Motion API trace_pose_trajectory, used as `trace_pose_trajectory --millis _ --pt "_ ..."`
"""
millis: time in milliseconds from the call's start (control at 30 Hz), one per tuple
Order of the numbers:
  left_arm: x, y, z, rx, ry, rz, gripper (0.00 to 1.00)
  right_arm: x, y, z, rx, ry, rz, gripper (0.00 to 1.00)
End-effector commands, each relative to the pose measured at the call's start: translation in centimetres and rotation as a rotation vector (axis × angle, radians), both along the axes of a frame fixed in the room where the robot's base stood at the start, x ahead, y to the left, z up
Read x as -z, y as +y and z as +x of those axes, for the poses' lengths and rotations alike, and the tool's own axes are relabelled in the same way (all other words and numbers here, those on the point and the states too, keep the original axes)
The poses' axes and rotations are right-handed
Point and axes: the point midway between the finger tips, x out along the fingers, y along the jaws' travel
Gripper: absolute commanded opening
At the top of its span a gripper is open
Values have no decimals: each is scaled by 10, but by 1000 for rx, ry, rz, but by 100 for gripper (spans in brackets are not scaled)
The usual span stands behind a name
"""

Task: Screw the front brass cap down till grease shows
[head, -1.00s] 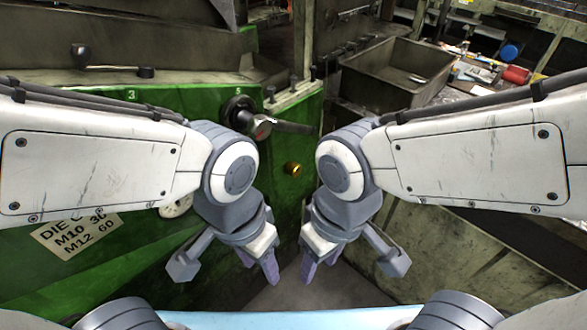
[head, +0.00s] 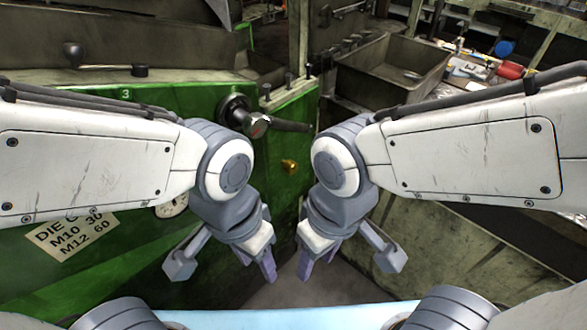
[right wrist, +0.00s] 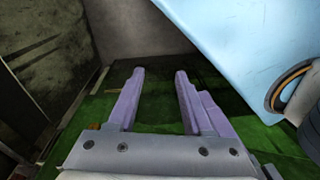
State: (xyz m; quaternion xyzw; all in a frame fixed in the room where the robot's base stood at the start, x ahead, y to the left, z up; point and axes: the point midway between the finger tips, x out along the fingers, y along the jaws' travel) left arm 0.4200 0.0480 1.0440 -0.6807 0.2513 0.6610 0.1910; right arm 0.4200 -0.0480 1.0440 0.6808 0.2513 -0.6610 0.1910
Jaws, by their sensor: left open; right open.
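A small brass cap (head: 289,167) sticks out from the green machine face in the middle of the head view, between my two wrists. My left gripper (head: 270,270) hangs low, left of and below the cap, apart from it. My right gripper (head: 304,268) hangs just right of it, also below the cap and touching nothing. In the right wrist view the two purple fingers of my right gripper (right wrist: 158,85) stand apart with nothing between them. No grease can be made out on the cap.
A black lever handle (head: 262,124) sticks out above the cap. A labelled plate (head: 72,235) and a dial (head: 172,207) are on the green face at left. A grey metal bin (head: 392,70) stands at back right. Floor below the grippers is clear.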

Motion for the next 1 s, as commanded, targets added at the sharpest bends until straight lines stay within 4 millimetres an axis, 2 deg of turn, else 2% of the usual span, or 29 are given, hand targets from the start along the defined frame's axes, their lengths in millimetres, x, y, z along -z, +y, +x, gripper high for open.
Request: trace_pose_trajectory --millis 300,333,400,467,567,800,1000 --pt "0 0 0 0 0 0 50 0 0 0 0 0 0 50" --pt "0 0 0 0 0 0 50 0 0 0 0 0 0 54" --pt "0 0 0 0 0 0 50 1 0 2 -1 -3 1 81" --pt "-1 0 0 0 0 0 50 3 2 8 -5 -18 4 81" --pt "-3 0 0 0 0 0 50 12 7 35 -29 -76 13 81" --pt "-12 0 0 0 0 0 50 57 20 145 -189 -356 52 81" --pt "-19 0 0 0 0 0 50 95 20 219 -353 -602 86 81"
